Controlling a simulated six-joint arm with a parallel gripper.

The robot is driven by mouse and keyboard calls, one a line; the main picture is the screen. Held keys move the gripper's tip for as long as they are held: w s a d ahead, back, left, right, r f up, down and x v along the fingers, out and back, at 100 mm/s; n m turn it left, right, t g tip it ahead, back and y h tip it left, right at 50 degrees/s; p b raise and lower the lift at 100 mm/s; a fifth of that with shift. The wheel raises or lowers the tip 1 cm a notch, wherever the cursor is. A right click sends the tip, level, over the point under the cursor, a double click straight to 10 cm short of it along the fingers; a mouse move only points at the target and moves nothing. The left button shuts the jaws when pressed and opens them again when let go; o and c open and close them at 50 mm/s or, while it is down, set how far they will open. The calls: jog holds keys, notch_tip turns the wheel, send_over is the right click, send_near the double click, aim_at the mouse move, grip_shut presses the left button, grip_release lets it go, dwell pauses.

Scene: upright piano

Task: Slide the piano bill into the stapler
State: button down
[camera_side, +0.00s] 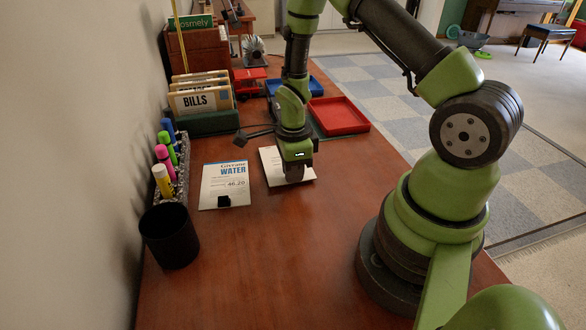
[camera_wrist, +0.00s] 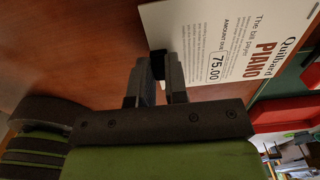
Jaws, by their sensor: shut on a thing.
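The piano bill is a white sheet with "PIANO" and "75.00" on it; it shows in the wrist view (camera_wrist: 225,45). In the side view the sheet (camera_side: 271,163) lies at or just above the desk, partly hidden under my gripper (camera_side: 294,176). In the wrist view my gripper (camera_wrist: 158,68) is shut on a small black tab at the bill's near edge. A short dark stroke shows near the bill's far corner in that view. I cannot pick out the stapler with certainty in either view.
A water bill (camera_side: 224,180) with a black tab lies to the left. A black cup (camera_side: 169,236), upright markers (camera_side: 162,180) and a bills holder (camera_side: 207,122) line the wall side. A red tray (camera_side: 339,116) and blue tray lie behind. The front desk is clear.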

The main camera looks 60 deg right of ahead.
jog(key=shift+w+d, duration=0.35)
dwell(0.7)
jog(key=shift+w+d, duration=0.4)
jog(key=shift+d, duration=0.05)
jog(key=shift+w+d, duration=0.15)
jog(key=shift+w, duration=0.05)
dwell(0.6)
jog(key=shift+w+d, duration=0.6)
jog(key=shift+d, duration=0.05)
jog(key=shift+w+d, duration=0.25)
dwell(0.5)
jog(key=shift+w+d, duration=0.4)
jog(key=shift+w, duration=0.05)
dwell(0.5)
